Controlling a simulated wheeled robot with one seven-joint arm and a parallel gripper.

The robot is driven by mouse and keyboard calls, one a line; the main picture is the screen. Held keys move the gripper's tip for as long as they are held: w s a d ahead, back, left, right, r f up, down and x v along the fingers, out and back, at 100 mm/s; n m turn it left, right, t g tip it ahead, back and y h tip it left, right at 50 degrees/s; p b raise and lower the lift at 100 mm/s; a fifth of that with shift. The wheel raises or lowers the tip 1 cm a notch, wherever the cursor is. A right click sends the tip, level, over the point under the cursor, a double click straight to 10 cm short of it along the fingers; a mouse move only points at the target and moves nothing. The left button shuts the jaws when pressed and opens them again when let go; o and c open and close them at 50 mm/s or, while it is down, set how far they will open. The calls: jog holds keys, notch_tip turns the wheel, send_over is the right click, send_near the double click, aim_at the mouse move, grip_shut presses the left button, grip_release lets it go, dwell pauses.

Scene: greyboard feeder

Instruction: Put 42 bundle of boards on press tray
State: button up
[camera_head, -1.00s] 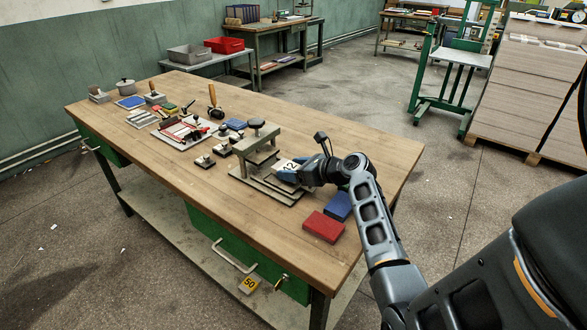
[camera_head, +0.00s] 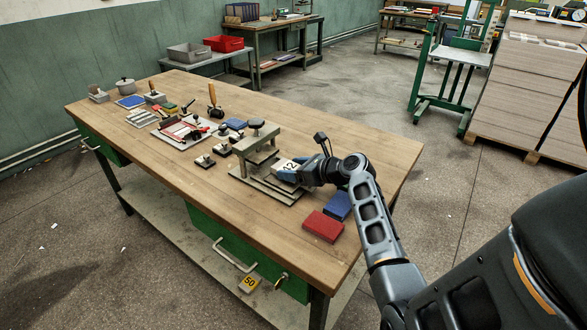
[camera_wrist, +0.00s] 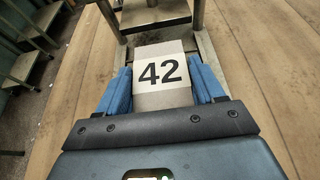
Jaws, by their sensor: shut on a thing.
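The bundle of boards marked 42 (camera_wrist: 160,72) lies between the blue fingers of my gripper (camera_wrist: 162,92) in the wrist view. My gripper (camera_head: 288,172) is shut on it, one finger against each side. In the head view the bundle (camera_head: 291,165) is at the front of the press, mostly hidden by my gripper. The press (camera_head: 258,143) is a grey metal frame with a dark knob on top. Its flat tray (camera_head: 262,187) lies under and around the bundle. I cannot tell whether the bundle touches the tray.
A red block (camera_head: 323,226) and a blue block (camera_head: 338,206) lie on the wooden table (camera_head: 200,205) close to my arm. Small dark stamps (camera_head: 206,161) stand left of the press. A yellow 50 tag (camera_head: 250,283) is on the lower shelf. The table's front left is clear.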

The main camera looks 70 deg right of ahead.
jog(key=shift+a+f, duration=0.15)
jog(key=shift+f, duration=0.25)
jog(key=o, duration=1.1)
jog(key=shift+s+f, duration=0.1)
jog(key=shift+o, duration=0.2)
jog(key=shift+r+v, duration=0.2)
jog(key=shift+v, duration=1.75)
jog(key=shift+r+v, duration=0.2)
jog(key=shift+v, duration=1.8)
